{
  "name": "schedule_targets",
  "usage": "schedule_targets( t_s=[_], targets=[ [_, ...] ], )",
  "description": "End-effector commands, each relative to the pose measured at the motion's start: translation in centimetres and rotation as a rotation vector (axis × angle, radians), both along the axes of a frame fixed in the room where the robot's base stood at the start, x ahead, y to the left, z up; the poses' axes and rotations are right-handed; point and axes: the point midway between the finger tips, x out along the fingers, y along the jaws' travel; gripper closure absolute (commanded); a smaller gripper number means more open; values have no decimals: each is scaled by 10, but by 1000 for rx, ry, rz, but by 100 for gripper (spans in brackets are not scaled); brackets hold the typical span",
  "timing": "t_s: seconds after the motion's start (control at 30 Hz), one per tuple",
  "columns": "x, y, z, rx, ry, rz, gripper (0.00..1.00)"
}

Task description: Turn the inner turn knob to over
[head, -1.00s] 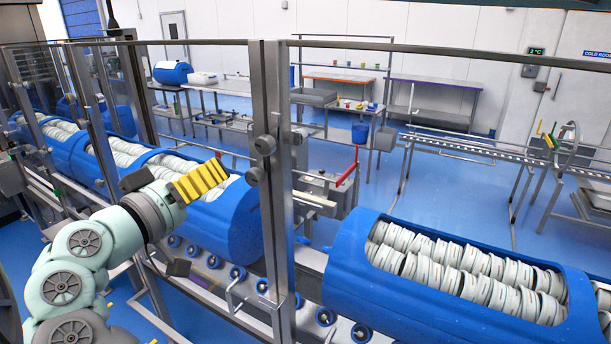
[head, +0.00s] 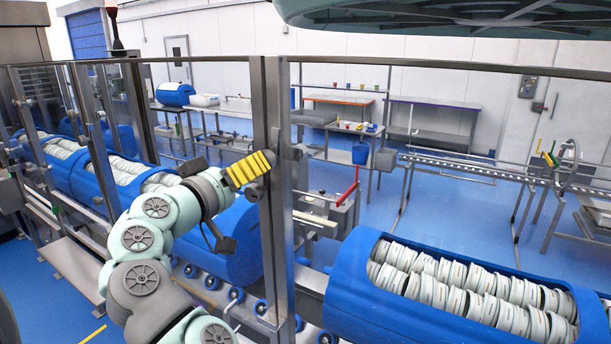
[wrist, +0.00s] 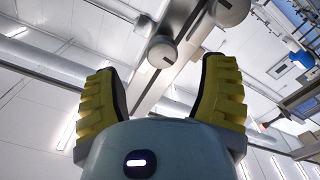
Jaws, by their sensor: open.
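My gripper (head: 262,165) is open, its yellow ribbed fingers beside the steel post of the guard in the head view. In the wrist view my gripper (wrist: 162,88) has its two fingers spread, with nothing between the pads. A round grey knob (wrist: 162,52) with a dark slot line sits on the post just beyond the gap between the fingertips. A second, larger-looking round knob (wrist: 231,11) is further up and right, cut by the picture edge. In the head view a knob (head: 297,153) shows right of the post; my gripper hides part of the post. I cannot tell which is the inner one.
Clear guard panels with a steel post (head: 272,90) stand in front of my arm. Behind them, blue tubs (head: 345,270) full of white rounds lie on a roller line. A red lever (head: 348,190) stands behind the post. Blue floor is open beyond.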

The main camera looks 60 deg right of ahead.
Motion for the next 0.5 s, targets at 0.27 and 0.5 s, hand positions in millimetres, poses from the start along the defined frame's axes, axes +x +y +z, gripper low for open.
schedule_targets(
  t_s=[0.27,0.5],
  targets=[
    [3,-29,3,2,1,0,28],
    [5,-50,2,0,0,2,28]
  ],
)
